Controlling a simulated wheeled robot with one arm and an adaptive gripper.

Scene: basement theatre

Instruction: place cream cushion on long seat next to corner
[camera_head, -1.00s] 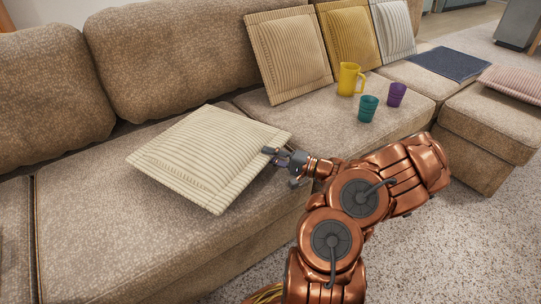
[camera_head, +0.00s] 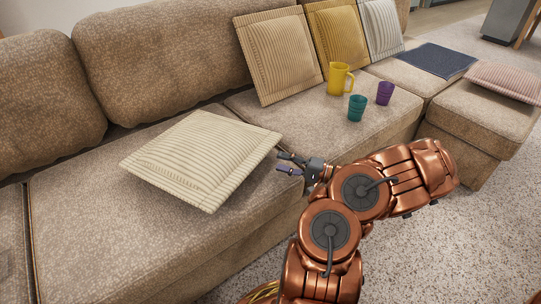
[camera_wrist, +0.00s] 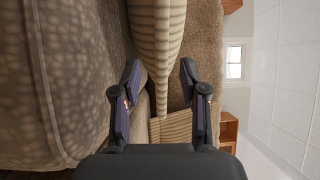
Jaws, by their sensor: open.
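The cream cushion (camera_head: 203,158), ribbed and square, lies on the long seat (camera_head: 95,213) of the brown sofa. Its corner nearest my gripper points right. My gripper (camera_head: 283,163) is open and empty just right of that corner, apart from it, near the seat's front edge. In the wrist view, the cushion (camera_wrist: 158,35) appears edge-on, its tip between the open fingers of my gripper (camera_wrist: 158,85). The underside of the cushion is hidden.
A beige cushion (camera_head: 279,55), a mustard cushion (camera_head: 338,35) and a pale grey cushion (camera_head: 381,27) lean on the backrest. A yellow mug (camera_head: 336,79), teal cup (camera_head: 356,107) and purple cup (camera_head: 385,93) stand on the seat at right.

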